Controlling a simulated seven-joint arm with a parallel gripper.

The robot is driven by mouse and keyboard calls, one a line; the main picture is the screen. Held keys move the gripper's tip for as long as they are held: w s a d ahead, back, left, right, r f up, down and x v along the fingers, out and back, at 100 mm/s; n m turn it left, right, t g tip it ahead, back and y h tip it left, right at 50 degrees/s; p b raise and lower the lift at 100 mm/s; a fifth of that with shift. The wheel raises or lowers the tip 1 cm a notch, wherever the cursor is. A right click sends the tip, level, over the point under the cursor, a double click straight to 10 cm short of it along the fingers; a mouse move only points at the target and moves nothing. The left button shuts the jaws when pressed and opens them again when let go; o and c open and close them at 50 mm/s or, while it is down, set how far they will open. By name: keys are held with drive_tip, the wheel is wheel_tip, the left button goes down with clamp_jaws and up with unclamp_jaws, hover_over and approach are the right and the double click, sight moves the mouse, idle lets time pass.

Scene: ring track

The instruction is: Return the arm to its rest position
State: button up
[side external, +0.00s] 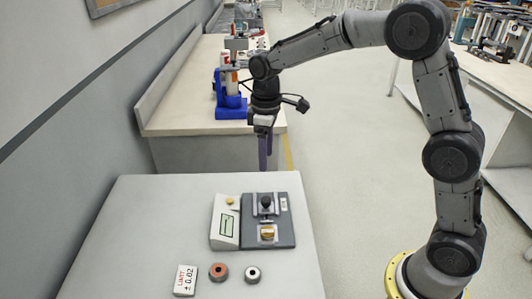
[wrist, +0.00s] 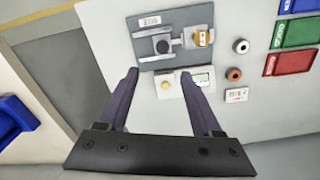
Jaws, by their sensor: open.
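My gripper (side external: 265,155) hangs with its fingers pointing down beyond the far edge of the near table, above table height. In the wrist view my gripper (wrist: 159,76) has its two dark fingers apart, with nothing held between them. The near table (side external: 140,225) carries a dark fixture plate (side external: 283,235) with a black knob and a brass-coloured piece (side external: 268,232) on it. The piece also shows in the wrist view (wrist: 203,38). My gripper is apart from all of these.
A white display unit (side external: 224,222) stands beside the plate. A reddish ring (side external: 219,271), a grey ring (side external: 252,274) and a limit card (side external: 185,280) lie in front. The wrist view shows red, green (wrist: 293,33) and blue trays. A far bench holds a blue stand (side external: 230,106).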

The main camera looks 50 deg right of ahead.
drive_tip(key=s+d+r+m+t, duration=0.15)
drive_tip(key=s+r+t, duration=0.25)
drive_tip(key=s+r, duration=0.85)
drive_tip(key=s+f+m, duration=0.2)
drive_tip(key=s, duration=0.5)
drive_tip(key=s+f+m+t, duration=0.1)
drive_tip(key=s+f+m, duration=0.1)
drive_tip(key=s, duration=0.6)
drive_tip(key=shift+d+f+t, duration=0.3)
drive_tip(key=shift+f, duration=0.05)
drive_tip(key=shift+m, duration=0.25)
